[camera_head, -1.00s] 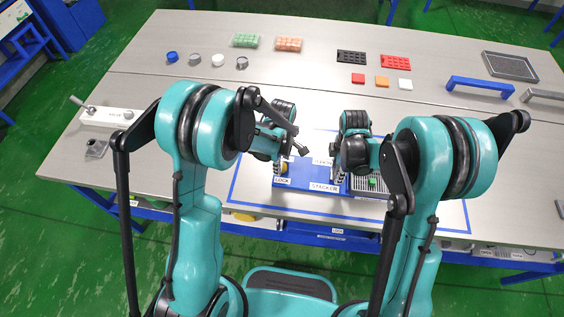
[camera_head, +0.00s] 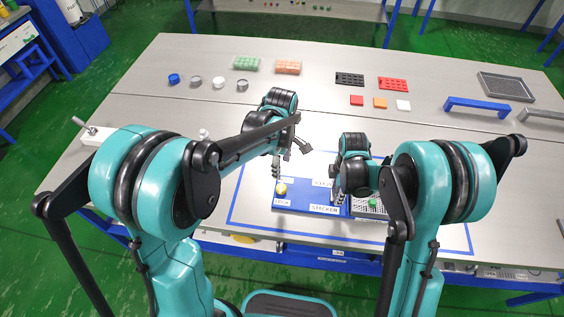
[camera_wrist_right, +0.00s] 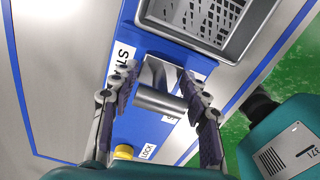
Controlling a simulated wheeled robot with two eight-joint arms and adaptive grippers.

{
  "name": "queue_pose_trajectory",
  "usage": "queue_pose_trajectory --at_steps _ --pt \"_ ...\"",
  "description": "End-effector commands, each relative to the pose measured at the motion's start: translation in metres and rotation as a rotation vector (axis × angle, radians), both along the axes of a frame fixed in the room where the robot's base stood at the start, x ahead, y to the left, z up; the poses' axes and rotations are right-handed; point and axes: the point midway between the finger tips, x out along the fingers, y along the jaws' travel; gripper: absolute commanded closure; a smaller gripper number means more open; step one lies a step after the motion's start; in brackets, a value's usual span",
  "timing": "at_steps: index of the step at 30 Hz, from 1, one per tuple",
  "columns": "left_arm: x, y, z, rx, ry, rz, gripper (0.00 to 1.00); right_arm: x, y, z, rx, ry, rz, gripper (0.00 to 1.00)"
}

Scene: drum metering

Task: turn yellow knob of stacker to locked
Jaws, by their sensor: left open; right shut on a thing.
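The blue stacker (camera_head: 308,194) sits inside a blue outline on the table. Its yellow knob (camera_head: 281,188) is at the left end, just behind the LOCK label; the knob's pointing direction is too small to tell. In the right wrist view the knob (camera_wrist_right: 123,152) shows partly at the lower edge. My left gripper (camera_head: 290,160) is open and empty, above and behind the knob, apart from it. My right gripper (camera_wrist_right: 160,80) is shut on a grey metal cylinder (camera_wrist_right: 160,103) at the stacker's middle, beside the STACKER label; my wrist hides this in the head view.
A grey tray (camera_wrist_right: 205,22) with a slotted floor sits on the stacker's right part; a green piece (camera_head: 373,203) shows there. The table left of the stacker is clear.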

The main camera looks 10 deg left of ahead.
Motion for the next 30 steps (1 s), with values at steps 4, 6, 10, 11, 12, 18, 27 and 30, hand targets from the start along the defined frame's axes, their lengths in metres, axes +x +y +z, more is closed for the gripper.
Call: queue_pose_trajectory --at_steps 4,6,10,11,12,18,27,30 --pt "0.0 0.0 0.0 0.0 0.0 0.0 0.48 0.0 0.0 0.0 0.0 0.0 0.002 0.36" --pt "0.0 0.0 0.0 0.0 0.0 0.0 0.48 0.0 0.0 0.0 0.0 0.0 0.002 0.3" --pt "0.0 0.0 0.0 0.0 0.0 0.0 0.48 0.0 0.0 0.0 0.0 0.0 0.002 0.3" --pt "0.0 0.0 0.0 0.0 0.0 0.0 0.48 0.0 0.0 0.0 0.0 0.0 0.001 0.3" --pt "0.0 0.0 0.0 0.0 0.0 0.0 0.48 0.0 0.0 0.0 0.0 0.0 0.001 0.3" --pt "0.0 0.0 0.0 0.0 0.0 0.0 0.48 0.0 0.0 0.011 0.0 0.0 0.001 0.3" --pt "0.0 0.0 0.0 0.0 0.0 0.0 0.48 0.0 0.0 0.074 0.0 0.0 0.001 0.3" --pt "0.0 0.0 0.0 0.0 0.0 0.0 0.48 -0.001 0.0 0.093 0.0 0.0 0.001 0.3"
